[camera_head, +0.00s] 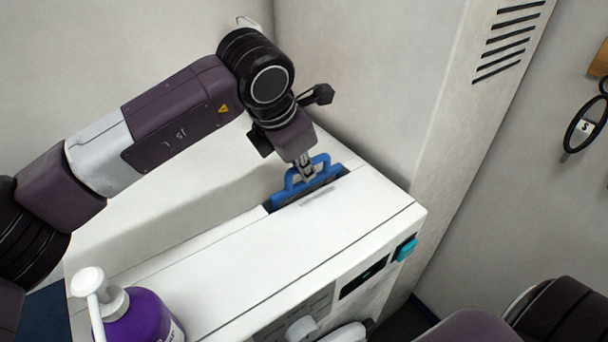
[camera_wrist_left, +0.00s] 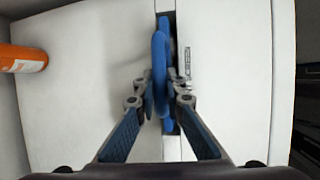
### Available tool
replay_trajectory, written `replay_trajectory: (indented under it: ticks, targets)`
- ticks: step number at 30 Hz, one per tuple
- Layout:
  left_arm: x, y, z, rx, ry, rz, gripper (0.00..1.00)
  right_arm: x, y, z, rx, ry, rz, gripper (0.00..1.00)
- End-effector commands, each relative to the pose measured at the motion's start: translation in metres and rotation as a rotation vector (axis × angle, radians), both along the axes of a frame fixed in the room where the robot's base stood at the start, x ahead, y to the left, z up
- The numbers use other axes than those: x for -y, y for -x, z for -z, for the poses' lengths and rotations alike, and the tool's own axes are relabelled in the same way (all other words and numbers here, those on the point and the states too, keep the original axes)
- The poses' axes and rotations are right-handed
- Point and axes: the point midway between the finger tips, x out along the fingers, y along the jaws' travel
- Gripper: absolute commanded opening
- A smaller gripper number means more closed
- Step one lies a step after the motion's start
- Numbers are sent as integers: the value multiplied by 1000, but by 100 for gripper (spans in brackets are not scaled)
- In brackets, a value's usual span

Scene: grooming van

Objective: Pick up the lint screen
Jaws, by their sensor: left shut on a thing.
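The lint screen (camera_head: 318,183) has a blue frame with a raised blue handle. It sits in a dark slot in the top of a white machine (camera_head: 250,257). My left gripper (camera_head: 302,172) reaches down from above and is shut on the handle. In the left wrist view the blue handle (camera_wrist_left: 160,75) stands between the two fingers of my left gripper (camera_wrist_left: 160,105). The lower part of the lint screen is hidden inside the slot. My right gripper is not in view; only a dark part of my right arm shows at the bottom right.
A purple pump bottle (camera_head: 140,317) stands at the machine's front left. A tall white cabinet (camera_head: 400,90) rises close behind and right of the slot. An orange cylinder (camera_wrist_left: 22,58) lies at the left edge of the wrist view. The machine's middle top is clear.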

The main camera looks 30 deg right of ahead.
Motion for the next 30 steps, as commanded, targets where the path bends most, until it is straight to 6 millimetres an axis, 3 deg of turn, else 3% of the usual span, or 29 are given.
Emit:
replay_trajectory:
  ticks: [8,21,30]
  targets:
    - [1,0,-47,5,2,0,0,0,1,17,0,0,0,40]
    - [1,0,-153,3,1,-2,0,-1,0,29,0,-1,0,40]
    - [0,1,-188,0,0,1,0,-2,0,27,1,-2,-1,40]
